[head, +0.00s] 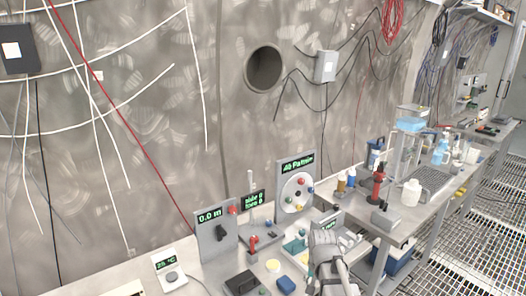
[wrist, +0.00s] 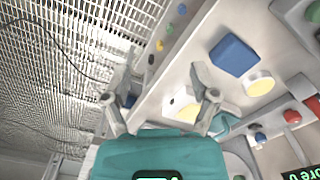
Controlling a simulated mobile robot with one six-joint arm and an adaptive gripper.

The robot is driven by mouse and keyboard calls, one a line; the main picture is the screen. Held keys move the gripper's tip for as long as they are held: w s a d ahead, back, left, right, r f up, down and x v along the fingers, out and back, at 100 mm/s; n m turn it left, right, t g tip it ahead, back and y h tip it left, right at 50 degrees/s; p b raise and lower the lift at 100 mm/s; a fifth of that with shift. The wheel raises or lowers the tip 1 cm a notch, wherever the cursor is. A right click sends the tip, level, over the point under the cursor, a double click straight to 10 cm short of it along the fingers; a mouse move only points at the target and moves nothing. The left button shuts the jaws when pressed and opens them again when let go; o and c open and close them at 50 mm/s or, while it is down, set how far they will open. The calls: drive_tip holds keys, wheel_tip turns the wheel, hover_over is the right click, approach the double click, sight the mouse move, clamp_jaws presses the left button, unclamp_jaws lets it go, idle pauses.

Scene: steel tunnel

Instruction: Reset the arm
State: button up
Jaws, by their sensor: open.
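My gripper (wrist: 163,72) shows in the wrist view with its two grey fingers spread apart and nothing between the tips. It hangs over the edge of a pale bench, with the metal grating floor beyond on the left. In the head view part of my arm shows at the lower middle, in front of the instrument bench; the fingers cannot be made out clearly there. A blue block (wrist: 232,55) and a white round button with a yellow top (wrist: 259,83) are right of the fingers in the wrist view.
In the head view, a grey panel reading 0.0 m (head: 214,232), a panel with a white dial (head: 297,188) and a 25 °C display (head: 168,262) stand on the bench. A second bench with bottles (head: 410,192) stands at right. Grating floor (head: 485,225) is clear at far right.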

drive_tip(key=s+r+n, duration=0.1)
drive_tip(key=s+n, duration=0.3)
drive_tip(key=s, duration=0.2)
drive_tip(key=shift+p, duration=0.4)
